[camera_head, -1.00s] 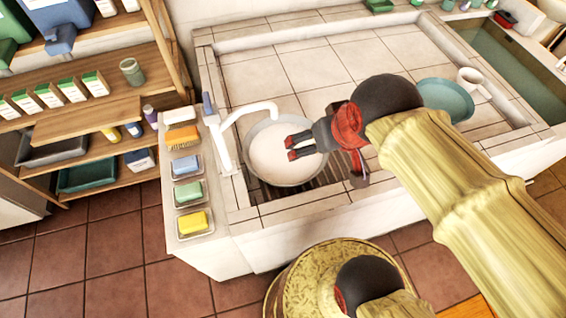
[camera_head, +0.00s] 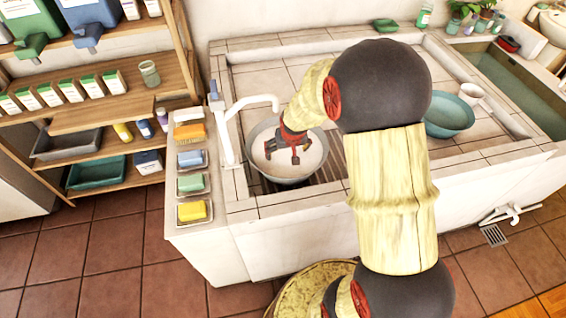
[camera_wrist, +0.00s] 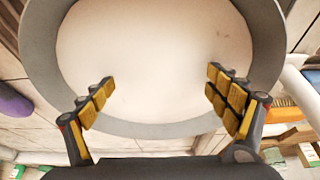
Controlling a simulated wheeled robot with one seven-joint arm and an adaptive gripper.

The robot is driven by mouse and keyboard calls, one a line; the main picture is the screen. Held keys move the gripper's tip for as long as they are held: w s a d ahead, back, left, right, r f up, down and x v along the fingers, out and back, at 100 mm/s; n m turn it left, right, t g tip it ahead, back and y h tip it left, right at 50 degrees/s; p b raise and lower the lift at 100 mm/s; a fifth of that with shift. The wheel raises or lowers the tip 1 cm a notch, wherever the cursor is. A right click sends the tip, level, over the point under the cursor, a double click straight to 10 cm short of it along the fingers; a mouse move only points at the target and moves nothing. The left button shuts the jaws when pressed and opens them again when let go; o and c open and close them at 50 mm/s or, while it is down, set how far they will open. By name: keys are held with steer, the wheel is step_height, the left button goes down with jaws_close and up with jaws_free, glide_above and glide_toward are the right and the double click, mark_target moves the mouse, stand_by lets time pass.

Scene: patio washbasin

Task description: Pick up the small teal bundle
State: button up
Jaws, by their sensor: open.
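I cannot make out a thing that is clearly a small teal bundle. A small green thing (camera_head: 385,25) lies on the back ledge, but it is too small to tell what it is. My gripper (camera_head: 288,152) is over the round white basin (camera_head: 262,172). In the wrist view my gripper (camera_wrist: 160,92) is open, with its yellow-padded fingers wide apart and nothing between them. The basin (camera_wrist: 150,60) fills the space beyond the fingers and looks empty there, apart from faint spots. Its rim is grey.
A white faucet (camera_head: 232,125) stands left of the basin. Soap dishes with orange, blue, green (camera_head: 192,183) and yellow bars line the left ledge. A teal bowl (camera_head: 449,117) and white mug (camera_head: 470,93) stand right. A loaded wooden shelf (camera_head: 95,125) is at left.

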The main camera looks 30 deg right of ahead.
mark_target(287, 156)
steer(key=x, duration=0.2)
steer(key=b+x, duration=0.1)
steer(key=x, duration=0.1)
steer(key=b+x, duration=0.1)
steer(key=x, duration=0.1)
steer(key=shift+s+d+f, duration=0.15)
steer(key=shift+s+d, duration=0.15)
steer(key=shift+w+f+b, duration=0.2)
steer(key=shift+f+b, duration=0.1)
steer(key=shift+b, duration=0.05)
steer(key=shift+r, duration=0.1)
steer(key=shift+c, duration=0.7)
steer(key=c, duration=1.5)
steer(key=shift+o, duration=0.2)
steer(key=shift+r, duration=0.1)
